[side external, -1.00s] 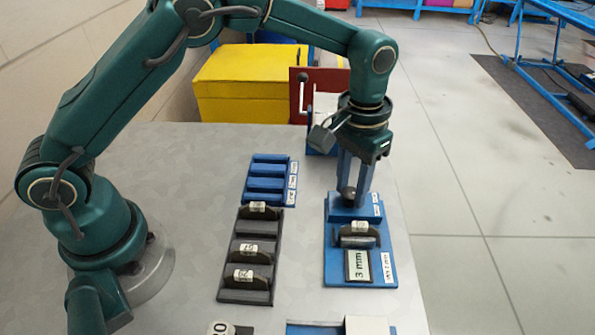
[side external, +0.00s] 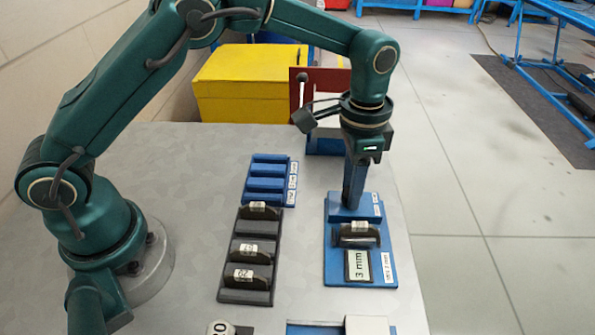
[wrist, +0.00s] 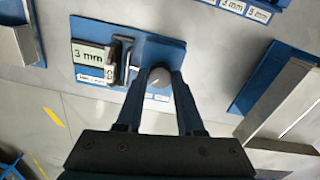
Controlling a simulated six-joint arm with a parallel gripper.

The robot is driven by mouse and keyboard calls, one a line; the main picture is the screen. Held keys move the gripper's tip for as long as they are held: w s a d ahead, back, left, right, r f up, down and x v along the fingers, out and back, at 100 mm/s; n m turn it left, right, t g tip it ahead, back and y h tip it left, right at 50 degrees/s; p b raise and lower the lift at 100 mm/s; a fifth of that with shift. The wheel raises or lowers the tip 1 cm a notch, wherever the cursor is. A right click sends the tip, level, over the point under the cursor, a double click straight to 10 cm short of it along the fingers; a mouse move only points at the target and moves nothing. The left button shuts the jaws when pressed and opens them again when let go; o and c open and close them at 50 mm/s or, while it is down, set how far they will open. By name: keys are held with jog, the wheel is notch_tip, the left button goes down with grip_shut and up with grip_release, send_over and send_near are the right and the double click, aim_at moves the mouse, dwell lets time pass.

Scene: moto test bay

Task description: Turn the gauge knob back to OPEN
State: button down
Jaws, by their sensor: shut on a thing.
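The gauge (side external: 332,270) is a blue plate near the table's right edge. Its display reads 3 mm (side external: 358,265), and a dark piece with a small white label (side external: 359,228) sits between display and knob. In the wrist view the blue gauge plate (wrist: 80,28) is at top left. The knob (wrist: 158,77) is a grey rounded piece between my fingertips. My gripper (side external: 351,204) points down at the gauge's far end and is shut on the knob. In the side view my fingers hide the knob. I cannot read any OPEN mark.
A dark rack (side external: 229,295) with several labelled pieces and a blue rack (side external: 251,198) stand left of the gauge. A red panel (side external: 340,84) with a lever stands behind my gripper. A yellow box (side external: 250,85) is beyond the table. Bare table lies between racks and gauge.

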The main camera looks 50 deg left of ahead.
dwell(0.3)
jog(key=c, duration=0.5)
grip_release()
jog(key=shift+r, duration=2.6)
jog(key=shift+a, duration=0.1)
